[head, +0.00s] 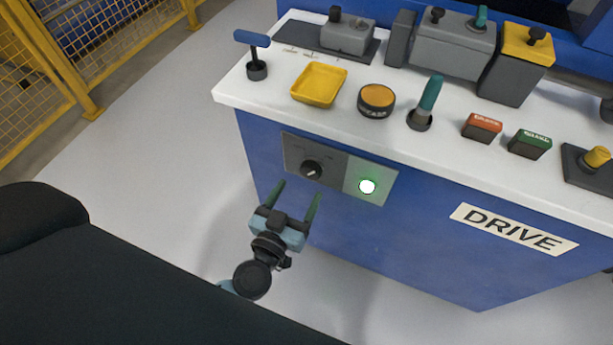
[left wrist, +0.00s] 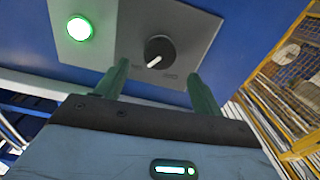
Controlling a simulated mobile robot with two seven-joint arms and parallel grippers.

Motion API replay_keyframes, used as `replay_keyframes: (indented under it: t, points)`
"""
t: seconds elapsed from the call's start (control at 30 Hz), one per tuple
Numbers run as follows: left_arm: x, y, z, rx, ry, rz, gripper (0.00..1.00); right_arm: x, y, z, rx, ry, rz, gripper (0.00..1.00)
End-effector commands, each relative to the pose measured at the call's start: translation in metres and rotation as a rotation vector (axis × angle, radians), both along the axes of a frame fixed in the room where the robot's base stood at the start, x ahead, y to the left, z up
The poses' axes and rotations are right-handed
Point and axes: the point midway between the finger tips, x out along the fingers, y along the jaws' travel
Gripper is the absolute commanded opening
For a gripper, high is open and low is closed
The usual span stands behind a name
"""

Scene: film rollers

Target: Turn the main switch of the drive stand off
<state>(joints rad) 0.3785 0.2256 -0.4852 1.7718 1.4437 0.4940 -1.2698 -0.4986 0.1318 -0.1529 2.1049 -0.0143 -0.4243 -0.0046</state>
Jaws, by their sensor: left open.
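The main switch (head: 312,170) is a black round knob with a white pointer line on a grey plate on the front of the blue drive stand (head: 400,230). A green lamp (head: 367,187) glows on the plate to its right. In the left wrist view the knob (left wrist: 158,50) and the lit lamp (left wrist: 79,28) show above my fingers; the pointer is slanted and the plate lettering is too small to read. My left gripper (head: 299,196) is open and empty, just below and in front of the knob, its green fingers apart from it. My right gripper is not in view.
The white stand top holds a blue-handled lever (head: 254,52), a yellow tray (head: 319,84), an orange button (head: 376,100), a green-handled lever (head: 427,102), and red (head: 482,127) and green (head: 530,143) blocks. A yellow mesh fence (head: 120,40) stands at left. Floor before the stand is clear.

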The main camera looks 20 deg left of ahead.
Motion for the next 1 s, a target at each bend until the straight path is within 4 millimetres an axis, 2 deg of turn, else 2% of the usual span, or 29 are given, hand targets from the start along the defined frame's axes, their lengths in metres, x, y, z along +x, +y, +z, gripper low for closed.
replay_keyframes:
  t: [0.1,0.33,0.73,1.0]
  points:
    - [0.02,-0.001,0.0,0.0,-0.003,0.001,0.68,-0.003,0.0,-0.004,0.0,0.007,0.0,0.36]
    - [0.047,-0.002,-0.001,-0.001,-0.001,0.0,0.68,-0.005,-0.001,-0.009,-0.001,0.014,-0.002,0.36]
    - [0.055,-0.002,0.0,0.0,0.0,0.0,0.68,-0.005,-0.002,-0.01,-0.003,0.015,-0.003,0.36]
    - [0.054,-0.002,0.0,-0.001,0.0,0.0,0.34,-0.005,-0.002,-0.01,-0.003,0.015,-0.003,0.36]
